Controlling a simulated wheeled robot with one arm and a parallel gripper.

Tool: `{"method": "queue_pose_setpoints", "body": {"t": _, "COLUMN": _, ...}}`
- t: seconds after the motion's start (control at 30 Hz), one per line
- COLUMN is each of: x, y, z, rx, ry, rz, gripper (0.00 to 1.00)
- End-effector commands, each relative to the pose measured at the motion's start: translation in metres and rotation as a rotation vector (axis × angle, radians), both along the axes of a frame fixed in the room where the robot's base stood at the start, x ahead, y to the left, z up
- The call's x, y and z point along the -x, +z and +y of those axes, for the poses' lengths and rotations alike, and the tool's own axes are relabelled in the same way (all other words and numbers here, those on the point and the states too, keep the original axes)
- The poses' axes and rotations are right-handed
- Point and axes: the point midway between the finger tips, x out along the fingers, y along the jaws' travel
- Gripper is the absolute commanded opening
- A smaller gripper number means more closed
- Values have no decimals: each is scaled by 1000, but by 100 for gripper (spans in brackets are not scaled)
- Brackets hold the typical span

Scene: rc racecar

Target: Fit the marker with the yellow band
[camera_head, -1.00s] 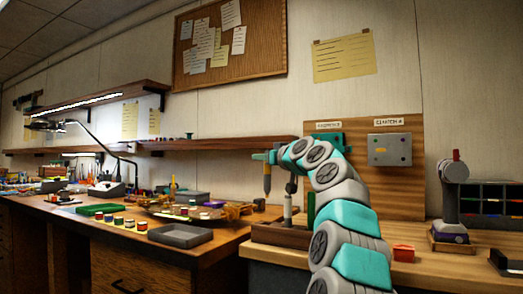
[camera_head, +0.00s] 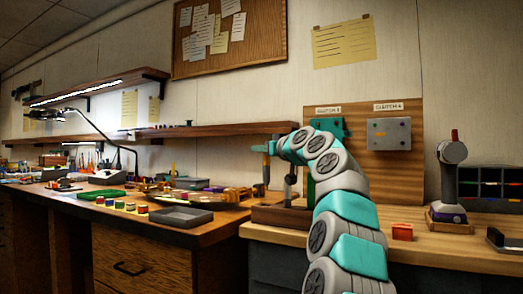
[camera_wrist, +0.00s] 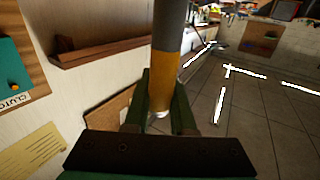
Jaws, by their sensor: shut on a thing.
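My gripper (camera_wrist: 160,110) has dark green fingers closed on a marker, which shows a grey section and a yellow band (camera_wrist: 163,80) in the wrist view. The marker runs between the fingers, with a pale end near the fingertips. In the head view, my arm reaches to the back of the right bench, and a slim grey upright piece (camera_head: 266,174) shows at its end, probably the held marker. A second dark upright piece (camera_head: 290,185) stands beside it, above a wooden box (camera_head: 280,214). Contact between marker and box cannot be told.
Behind is a wooden backboard (camera_head: 385,165) with a grey labelled plate (camera_head: 389,134) and a green one, partly hidden by my arm. A red block (camera_head: 402,232) and a grey stand (camera_head: 450,185) are at right. A grey tray (camera_head: 181,217) lies on the left bench.

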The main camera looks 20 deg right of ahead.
Motion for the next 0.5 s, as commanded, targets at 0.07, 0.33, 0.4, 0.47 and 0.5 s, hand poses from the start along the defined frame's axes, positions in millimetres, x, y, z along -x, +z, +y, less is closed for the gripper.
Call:
{"method": "queue_pose_setpoints", "body": {"t": 0.07, "x": 0, "y": -13, "z": 0, "rx": 0, "ry": 0, "rz": 0, "gripper": 0}}
{"method": "queue_pose_setpoints", "body": {"t": 0.33, "x": 0, "y": -32, "z": 0, "rx": 0, "ry": 0, "rz": 0, "gripper": 0}}
{"method": "queue_pose_setpoints", "body": {"t": 0.4, "x": 0, "y": -33, "z": 0, "rx": 0, "ry": 0, "rz": 0, "gripper": 0}}
{"method": "queue_pose_setpoints", "body": {"t": 0.47, "x": 0, "y": -34, "z": 0, "rx": 0, "ry": 0, "rz": 0, "gripper": 0}}
{"method": "queue_pose_setpoints", "body": {"t": 0.5, "x": 0, "y": -34, "z": 0, "rx": 0, "ry": 0, "rz": 0, "gripper": 0}}
